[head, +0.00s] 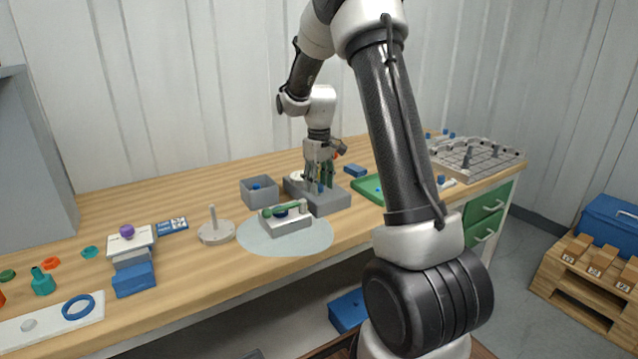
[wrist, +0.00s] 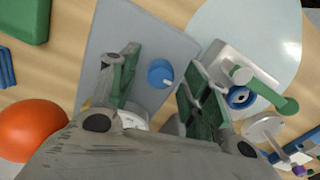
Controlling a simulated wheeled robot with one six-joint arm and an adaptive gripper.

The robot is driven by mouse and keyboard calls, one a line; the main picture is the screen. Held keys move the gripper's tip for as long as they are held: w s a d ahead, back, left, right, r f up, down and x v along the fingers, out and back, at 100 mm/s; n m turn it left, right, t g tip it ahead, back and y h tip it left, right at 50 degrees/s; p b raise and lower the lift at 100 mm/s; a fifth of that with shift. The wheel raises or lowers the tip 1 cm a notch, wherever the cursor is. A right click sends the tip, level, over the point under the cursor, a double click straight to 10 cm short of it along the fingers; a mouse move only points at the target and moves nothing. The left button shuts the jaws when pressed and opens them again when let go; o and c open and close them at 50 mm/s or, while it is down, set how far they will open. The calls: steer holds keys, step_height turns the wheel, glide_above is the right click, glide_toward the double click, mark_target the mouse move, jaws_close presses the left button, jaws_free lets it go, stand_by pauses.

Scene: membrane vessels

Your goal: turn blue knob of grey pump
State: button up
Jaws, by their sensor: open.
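The grey pump (head: 328,204) is a flat grey block on the workbench, under my gripper. It also fills the upper middle of the wrist view (wrist: 118,28). Its blue knob (wrist: 160,72) is round with a short pale pointer mark, and stands on the block's top face. My gripper (head: 319,188) points down over the pump. In the wrist view my gripper (wrist: 158,88) is open, with one green-padded finger left of the knob and the other right of it. The knob lies between the fingers with gaps on both sides. Whether the fingertips reach down to knob height is unclear.
A light box with a green lever (head: 285,212) stands on a pale round mat (head: 253,236) in front of the pump. A grey bin (head: 259,196) is to its left, a green tray (head: 368,189) to its right. An orange ball (wrist: 32,128) is close by in the wrist view.

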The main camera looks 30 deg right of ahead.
step_height(320, 180, up, 12)
stand_by(0.4)
stand_by(0.4)
steer(key=s+a+r+m+t, duration=0.1)
steer(key=s+a, duration=0.1)
steer(key=s, duration=0.8)
steer(key=s+a+r+m+t, duration=0.1)
steer(key=s+a+r+t, duration=0.1)
steer(key=s, duration=0.8)
steer(key=s+a+r+t, duration=0.1)
steer(key=s+a, duration=0.2)
steer(key=s, duration=0.8)
steer(key=shift+r+m, duration=0.25)
steer(key=shift+m, duration=0.15)
stand_by(1.2)
